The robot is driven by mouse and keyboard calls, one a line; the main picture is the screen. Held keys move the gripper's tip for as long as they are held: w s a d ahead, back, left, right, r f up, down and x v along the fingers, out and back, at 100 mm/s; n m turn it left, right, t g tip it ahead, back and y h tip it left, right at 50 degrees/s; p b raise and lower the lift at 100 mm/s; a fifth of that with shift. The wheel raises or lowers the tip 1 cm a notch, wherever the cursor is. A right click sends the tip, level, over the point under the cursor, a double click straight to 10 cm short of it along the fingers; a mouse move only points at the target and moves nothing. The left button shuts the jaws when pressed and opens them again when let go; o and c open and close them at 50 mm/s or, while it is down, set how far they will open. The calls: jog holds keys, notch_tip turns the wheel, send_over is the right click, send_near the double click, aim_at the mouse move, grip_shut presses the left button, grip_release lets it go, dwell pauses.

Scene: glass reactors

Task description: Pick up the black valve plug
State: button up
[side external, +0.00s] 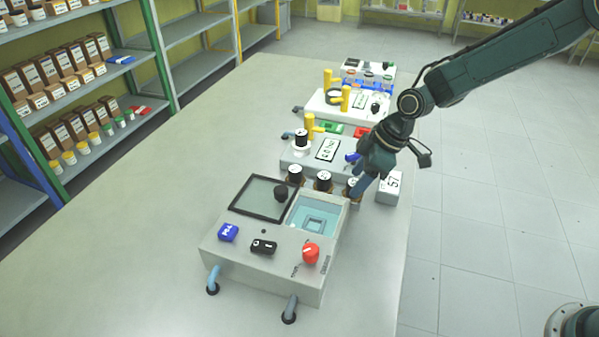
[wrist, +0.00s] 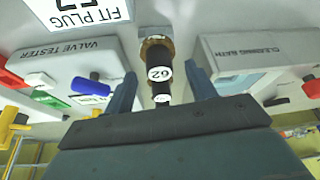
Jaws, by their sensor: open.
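Several black valve plugs with white round labels stand in brass-coloured collars between the two benchtop units. In the side view they are a left plug (side external: 295,174), a middle plug (side external: 323,179) and a right plug (side external: 353,183), which is partly hidden by my gripper (side external: 359,187). In the wrist view my gripper (wrist: 160,72) is open, one finger on each side of a black plug labelled 62 (wrist: 159,87). No contact is visible. Another white label (wrist: 162,98) shows just nearer the gripper body. How far the fingers reach down around the plug is unclear.
The cleaning bath (side external: 232,246) stands in front, with a red knob (side external: 311,253). The valve tester (side external: 299,158) stands behind the plugs and holds another black-topped part (side external: 301,137). A white box marked 57 (side external: 389,188) sits close right of my gripper. The table's left side is clear.

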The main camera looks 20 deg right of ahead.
jog(key=shift+x, duration=1.45)
jog(key=c, duration=0.8)
